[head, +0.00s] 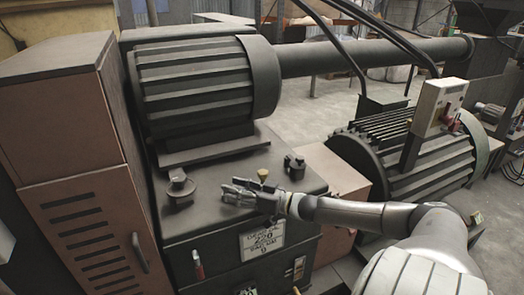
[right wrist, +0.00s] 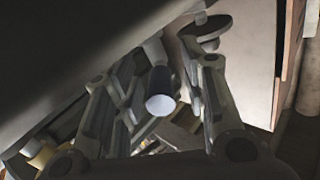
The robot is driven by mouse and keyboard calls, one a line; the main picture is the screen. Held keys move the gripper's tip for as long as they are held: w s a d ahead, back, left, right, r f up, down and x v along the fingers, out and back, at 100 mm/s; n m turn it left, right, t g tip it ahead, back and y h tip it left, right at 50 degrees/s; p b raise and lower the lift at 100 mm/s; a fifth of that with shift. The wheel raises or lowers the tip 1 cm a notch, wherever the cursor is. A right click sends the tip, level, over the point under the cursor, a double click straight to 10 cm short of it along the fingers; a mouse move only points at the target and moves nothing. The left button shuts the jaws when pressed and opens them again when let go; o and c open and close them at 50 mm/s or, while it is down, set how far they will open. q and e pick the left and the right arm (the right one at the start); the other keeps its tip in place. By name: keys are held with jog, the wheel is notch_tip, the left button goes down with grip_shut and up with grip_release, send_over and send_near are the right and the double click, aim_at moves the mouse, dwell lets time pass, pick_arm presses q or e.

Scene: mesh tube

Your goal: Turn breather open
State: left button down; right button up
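My right gripper (head: 230,190) reaches in from the right, low over the top of the dark gearbox housing (head: 225,222), fingers pointing left. Its two fingers are spread apart in the right wrist view (right wrist: 166,65). A dark round-topped fitting (head: 178,186) stands on the housing to the left, apart from the fingertips. A small brass-yellow cap (head: 262,174) is just behind the gripper, and a black fitting (head: 294,164) is farther right. I cannot tell which is the breather. In the right wrist view a dark cylinder with a pale end (right wrist: 160,88) shows between the fingers, contact unclear. My left gripper is out of view.
A large ribbed motor (head: 195,85) rises behind the housing top. A brown cabinet (head: 75,150) stands at left. A second ribbed motor (head: 420,165) with a grey switch box (head: 438,105) is at right. An oil label (head: 262,240) is on the housing front.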

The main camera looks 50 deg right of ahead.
jog(key=v, duration=0.9)
dwell(0.3)
jog(key=shift+s, duration=0.1)
